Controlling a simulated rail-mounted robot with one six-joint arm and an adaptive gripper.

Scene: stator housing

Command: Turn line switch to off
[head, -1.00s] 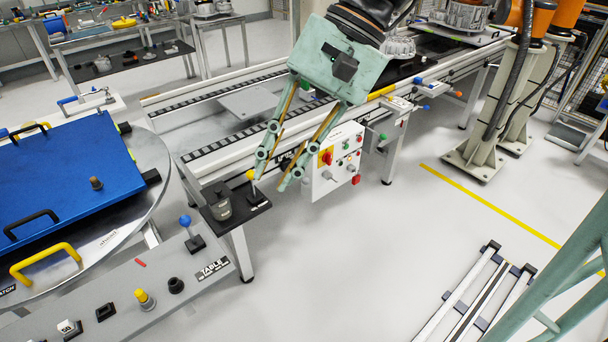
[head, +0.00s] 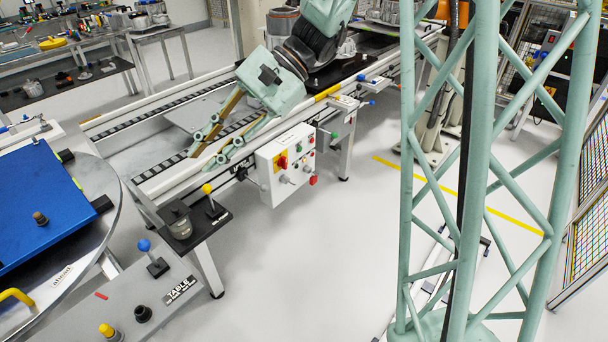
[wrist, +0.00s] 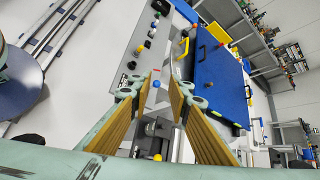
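A white control box (head: 287,163) is mounted on the near side of the conveyor in the head view. It carries a red-and-yellow rotary switch (head: 282,162) and several small buttons and knobs. Its lettering is too small to read, so I cannot tell which control is the line switch. My gripper (head: 195,167) is over the conveyor, left of the box and apart from it. Its two fingers are spread and nothing is between them. The wrist view shows the fingers (wrist: 164,87) open too; the box is not identifiable there.
A yellow-knobbed lever (head: 208,190) stands on a black plate at the conveyor's end. A blue-knobbed lever (head: 145,246) stands on the grey table panel (head: 95,290). A blue board (head: 40,205) lies on the round table at left. The floor in front of the box is clear.

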